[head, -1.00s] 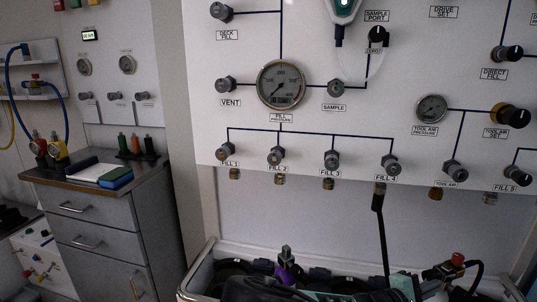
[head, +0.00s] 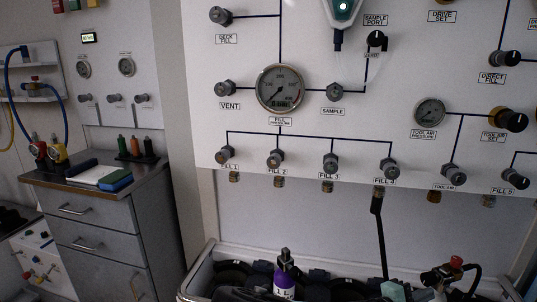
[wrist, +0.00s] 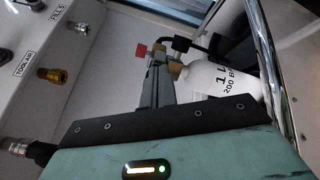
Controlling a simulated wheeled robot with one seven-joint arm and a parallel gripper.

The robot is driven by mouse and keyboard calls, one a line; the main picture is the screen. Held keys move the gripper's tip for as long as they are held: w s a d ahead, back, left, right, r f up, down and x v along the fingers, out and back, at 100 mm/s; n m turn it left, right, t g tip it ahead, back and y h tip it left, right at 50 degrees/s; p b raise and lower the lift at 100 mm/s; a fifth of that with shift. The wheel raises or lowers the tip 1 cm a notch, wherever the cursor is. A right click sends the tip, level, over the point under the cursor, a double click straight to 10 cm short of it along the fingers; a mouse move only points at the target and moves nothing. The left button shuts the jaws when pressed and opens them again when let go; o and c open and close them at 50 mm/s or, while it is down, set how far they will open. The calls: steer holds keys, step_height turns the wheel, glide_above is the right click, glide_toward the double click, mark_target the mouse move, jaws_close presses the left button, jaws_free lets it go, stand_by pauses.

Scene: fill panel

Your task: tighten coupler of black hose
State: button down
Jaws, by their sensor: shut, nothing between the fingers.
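The black hose (head: 381,235) hangs from the outlet under FILL 4. In the wrist view, a silver fitting with a black part (wrist: 38,152) at the lower left is probably this connection, mostly cut off by my gripper's teal body. My gripper (wrist: 156,62) is shut and empty, its fingers pointing up the picture toward a bottle valve. It is apart from the coupler. In the head view only a teal part of it (head: 396,291) shows low, near the hose's lower end; the fingertips are hidden.
A crate (head: 212,262) below the panel holds a purple bottle (head: 284,284) and a bottle valve with a red knob (head: 457,262). In the wrist view a white bottle (wrist: 222,79) and chrome rail (wrist: 270,70) are close. The brass TOOL AIR outlet (wrist: 55,75) is at left.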

mark_target(427, 280)
steer(key=v, duration=0.3)
steer(key=shift+a, duration=0.1)
steer(key=shift+m+g, duration=0.6)
steer(key=shift+g, duration=0.3)
steer(key=shift+w+d+r+b, duration=0.2)
steer(key=shift+w+d+r, duration=0.2)
steer(key=shift+w+d, duration=0.35)
steer(key=shift+w+d+r+b, duration=0.25)
steer(key=shift+w+d+r, duration=0.15)
steer(key=shift+d, duration=0.5)
steer(key=shift+w+d+r+b, duration=0.2)
steer(key=shift+w+d+r, duration=0.15)
steer(key=shift+w+d, duration=0.4)
